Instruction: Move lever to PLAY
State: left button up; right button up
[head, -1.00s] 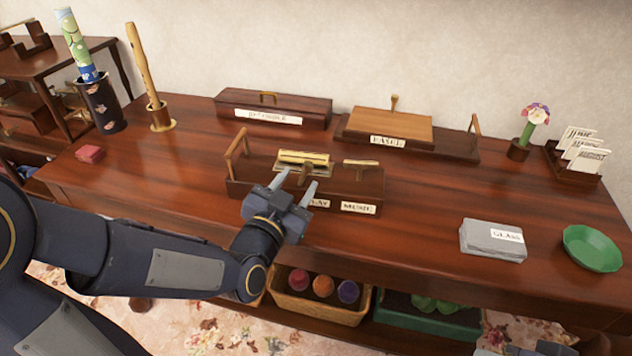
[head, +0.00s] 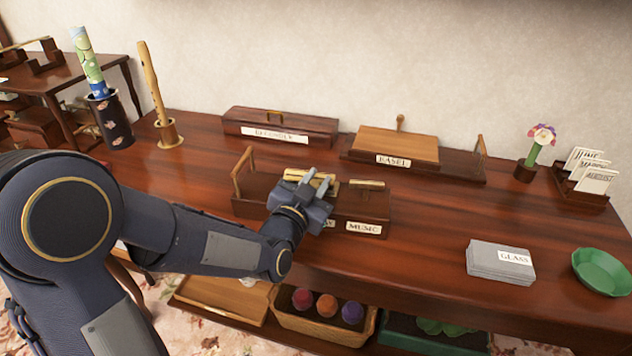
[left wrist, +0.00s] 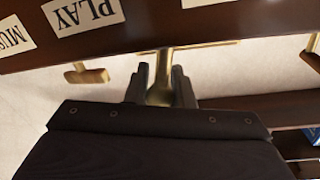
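The dark wooden box (head: 262,207) on the table has small labels on its front: PLAY, mostly hidden by my gripper in the head view but clear in the left wrist view (left wrist: 88,12), and MUSIC (head: 363,228). My left gripper (head: 316,182) is at the box's front middle. In the left wrist view its two fingers (left wrist: 162,85) lie close on both sides of the brass lever (left wrist: 160,92), with little or no gap. Which label the lever points to is hidden. My right gripper is not in view.
A brass T-shaped handle (head: 367,184) is beside my gripper, and a wooden upright (head: 243,172) is at the box's left end. The EASEL box (head: 392,142) and another lidded box (head: 280,125) stand behind. Grey GLASS stack (head: 500,262) and green bowl (head: 602,270) lie right.

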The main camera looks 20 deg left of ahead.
pick_arm(q)
grip_shut()
jog(key=shift+d+f+m, duration=0.1)
jog(key=shift+d+m, duration=0.25)
jog(key=shift+m, duration=0.45)
jog(key=o, duration=0.5)
grip_release()
jog(key=shift+o, duration=0.2)
jog(key=s+a, duration=0.1)
jog(key=s, duration=0.6)
jog(key=shift+s+p, duration=0.35)
jog(key=shift+p, duration=0.05)
